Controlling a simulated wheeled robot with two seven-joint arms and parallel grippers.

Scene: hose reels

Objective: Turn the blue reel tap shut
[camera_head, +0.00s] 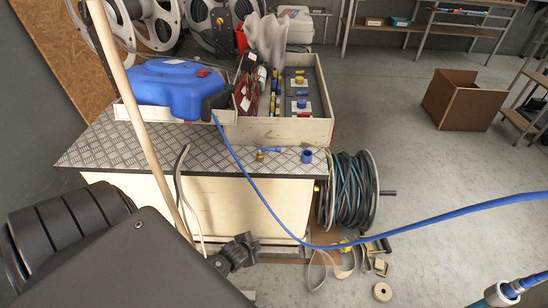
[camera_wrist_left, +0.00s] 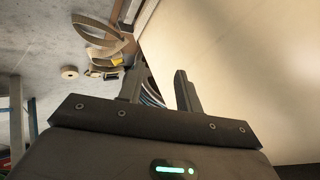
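The blue reel (camera_head: 172,82) sits on the checker-plate top of the bench at the left. A blue hose (camera_head: 262,203) runs from it across the picture to the right edge. A metal and blue fitting (camera_head: 505,289) is at the lower right corner, partly cut off. I cannot make out a clear tap handle or its position. My left gripper (camera_head: 236,252) is low in front of the bench's pale side, apart from the reel. In the left wrist view its fingers (camera_wrist_left: 158,86) are apart with nothing held between them. My right gripper is not in view.
A wooden pole (camera_head: 135,105) stands in front of the bench. A crate of parts (camera_head: 323,128) and a blue cup-like fitting (camera_head: 307,156) are on the bench. A drum of dark hose (camera_head: 350,195) stands beside it. Straps and a roll (camera_head: 382,292) lie on the floor.

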